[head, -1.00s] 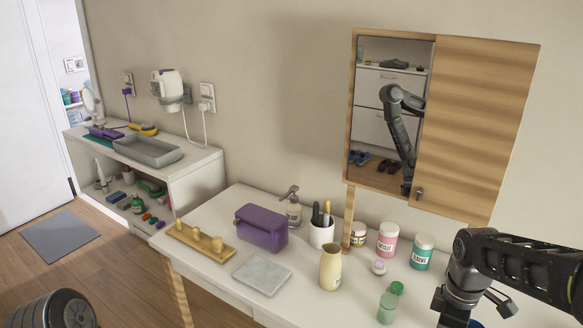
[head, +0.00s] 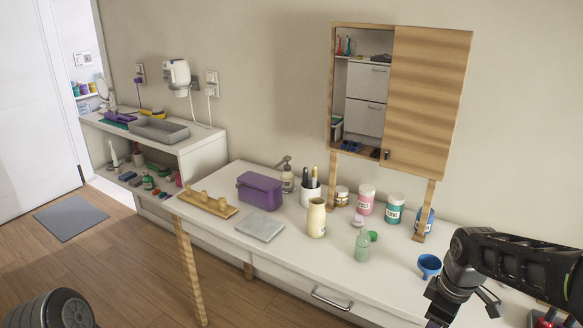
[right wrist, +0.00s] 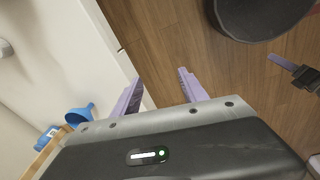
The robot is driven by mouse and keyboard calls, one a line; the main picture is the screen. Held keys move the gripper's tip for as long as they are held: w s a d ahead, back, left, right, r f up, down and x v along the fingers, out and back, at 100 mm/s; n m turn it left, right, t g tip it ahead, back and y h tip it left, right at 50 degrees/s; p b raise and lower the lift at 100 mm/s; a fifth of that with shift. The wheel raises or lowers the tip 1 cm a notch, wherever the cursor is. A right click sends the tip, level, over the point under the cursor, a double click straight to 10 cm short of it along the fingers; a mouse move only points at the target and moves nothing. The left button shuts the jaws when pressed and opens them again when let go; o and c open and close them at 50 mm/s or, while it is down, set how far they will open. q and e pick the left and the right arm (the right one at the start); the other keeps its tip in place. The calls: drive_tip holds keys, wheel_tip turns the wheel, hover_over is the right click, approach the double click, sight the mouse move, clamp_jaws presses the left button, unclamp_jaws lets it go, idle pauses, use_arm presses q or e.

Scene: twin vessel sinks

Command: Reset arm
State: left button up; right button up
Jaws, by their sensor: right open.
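My right gripper (right wrist: 160,82) is open and empty, with its two lavender fingers apart over the wooden floor, beside the white counter's edge. A dark rounded part of mine shows at the head view's lower left.
The counter (head: 300,262) holds a blue funnel (head: 429,265), a green-tinted bottle (head: 362,246), a cream vase (head: 316,218), several jars, a purple box (head: 260,190) and a wooden peg board (head: 207,204). A mirror cabinet (head: 425,95) hangs above. Floor at left is open.

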drive_tip(key=w+a+f+m+t+y, duration=0.3)
drive_tip(key=a+f+m, duration=0.4)
drive_tip(key=a+f, duration=0.65)
drive_tip(key=s+a+f+m+g, duration=0.1)
drive_tip(key=s+a+f+g, duration=0.1)
drive_tip(key=s+a+f, duration=0.5)
drive_tip(key=s+a+f+m+g+y, duration=0.1)
drive_tip(key=s+a+f+m, duration=0.1)
drive_tip(key=s+a+f, duration=0.5)
drive_tip(key=s+f, duration=0.3)
drive_tip(key=s, duration=0.3)
drive_tip(key=shift+s+m+g, duration=0.25)
drive_tip(key=shift+m+g, duration=0.05)
drive_tip(key=shift+g, duration=0.1)
drive_tip(key=shift+d, duration=0.15)
